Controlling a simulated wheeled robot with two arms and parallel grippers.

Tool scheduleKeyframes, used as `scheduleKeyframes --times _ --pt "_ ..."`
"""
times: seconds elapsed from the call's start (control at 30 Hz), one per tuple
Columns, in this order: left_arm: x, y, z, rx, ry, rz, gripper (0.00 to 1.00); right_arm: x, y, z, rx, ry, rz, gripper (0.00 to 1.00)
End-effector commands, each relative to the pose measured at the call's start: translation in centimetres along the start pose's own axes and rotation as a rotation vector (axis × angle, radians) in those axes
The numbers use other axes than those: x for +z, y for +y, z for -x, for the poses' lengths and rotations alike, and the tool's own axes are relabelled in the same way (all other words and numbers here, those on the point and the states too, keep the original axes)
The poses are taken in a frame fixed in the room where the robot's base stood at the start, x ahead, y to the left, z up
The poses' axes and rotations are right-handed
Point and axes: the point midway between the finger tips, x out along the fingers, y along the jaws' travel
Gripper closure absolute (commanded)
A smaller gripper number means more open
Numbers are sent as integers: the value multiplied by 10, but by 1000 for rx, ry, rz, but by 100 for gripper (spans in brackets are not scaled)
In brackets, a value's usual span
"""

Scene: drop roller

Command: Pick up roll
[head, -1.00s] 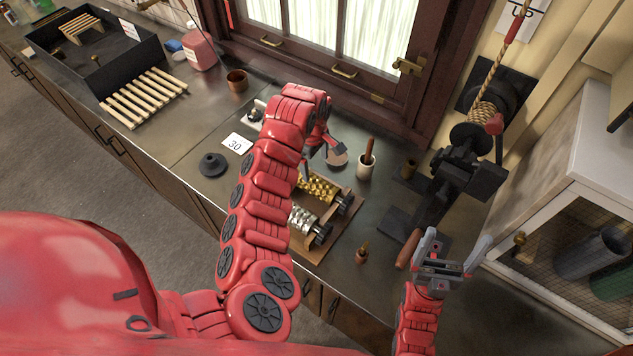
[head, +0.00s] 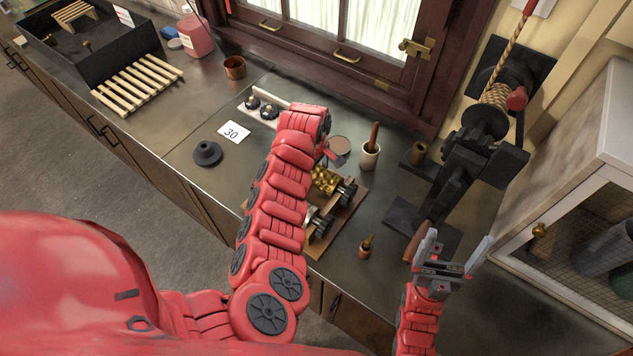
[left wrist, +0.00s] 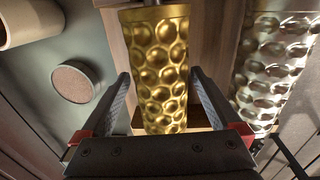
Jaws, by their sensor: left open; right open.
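A gold dimpled roll (head: 325,181) with a dark gear end lies on a wooden stand, partly hidden by my left arm in the head view. A silver dimpled roll (head: 309,214) lies beside it, mostly hidden. In the left wrist view, the gold roll (left wrist: 160,60) runs between the two fingers of my left gripper (left wrist: 162,85). The gripper is open, one finger on each side of the roll; contact is not clear. The silver roll (left wrist: 275,65) is right of the right finger. My right gripper (head: 453,248) is open and empty at the lower right.
A white holder with black gears (head: 262,107), a card marked 30 (head: 233,132) and a black cone-shaped piece (head: 207,153) lie left of my arm. A cream cup (head: 370,157), a small brown pot (head: 366,248) and a dark cranked machine (head: 470,155) stand to the right.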

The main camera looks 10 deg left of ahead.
Motion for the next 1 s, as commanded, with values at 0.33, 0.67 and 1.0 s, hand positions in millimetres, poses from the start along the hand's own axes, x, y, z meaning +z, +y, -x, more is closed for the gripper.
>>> scheduleKeyframes --times 0.33,0.67,1.0 --pt "0 0 -7 0 0 -1 6 1 0 8 0 0 0 8" --pt "0 0 -7 0 0 -1 65 1 0 8 0 0 0 8" --pt "0 0 -8 0 0 -1 100 1 0 9 0 0 0 8"
